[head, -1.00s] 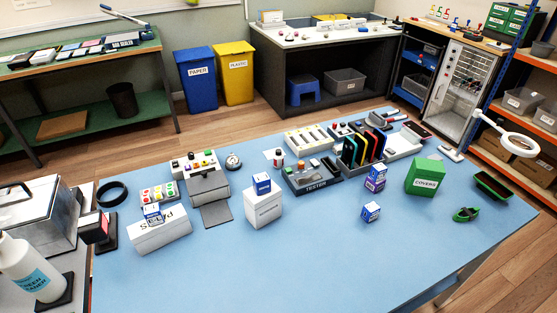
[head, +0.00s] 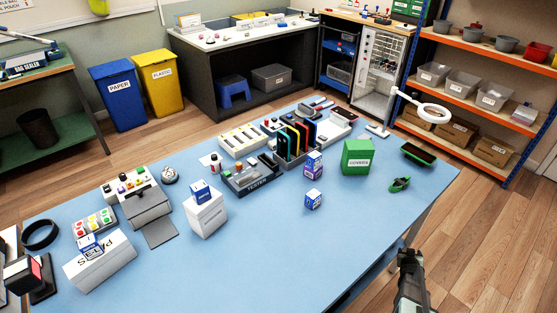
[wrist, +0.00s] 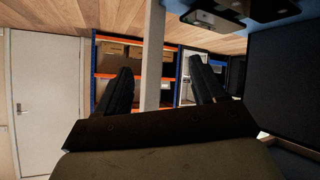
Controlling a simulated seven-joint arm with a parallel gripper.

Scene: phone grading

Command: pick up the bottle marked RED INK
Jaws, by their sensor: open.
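A small white bottle (head: 215,163) with a dark cap and a reddish mark stands upright on the blue table (head: 270,265), just left of the tester tray. Its label is too small to read, so I cannot tell if it says RED INK. My gripper (head: 408,256) is at the lower right of the head view, beyond the table's right edge and far from the bottle. In the wrist view my gripper (wrist: 160,66) has its two dark fingers wide apart with nothing held between them. No bottle shows in the wrist view.
The tester tray (head: 250,181), a phone rack (head: 294,157), a white box (head: 205,217) topped by a blue-and-white carton (head: 200,191), and a grey device (head: 147,206) stand near the bottle. A green box (head: 357,158) and magnifier lamp (head: 433,112) are at right. The table front is clear.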

